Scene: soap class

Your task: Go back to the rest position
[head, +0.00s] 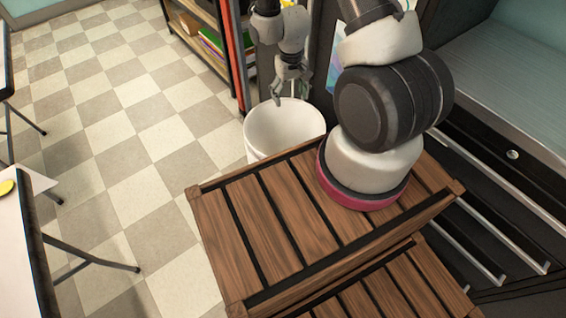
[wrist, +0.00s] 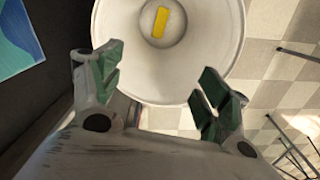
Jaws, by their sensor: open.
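My gripper (head: 292,88) hangs above the white bin (head: 258,140) in the head view, with its fingers pointing down. In the wrist view my gripper (wrist: 160,85) is open, with its green-padded fingers well apart and nothing between them. The wrist view looks down into the round white bin (wrist: 110,60), where a yellow block (wrist: 160,21) lies on the bottom. The head view does not show the inside bottom of the bin.
My arm stands on a slatted wooden top (head: 283,213). A shelf (head: 205,35) with books is behind the bin. Dark drawers (head: 480,215) with metal handles are at the right. A table (head: 20,250) with a yellow item is at the left. The checkered floor (head: 120,110) between is clear.

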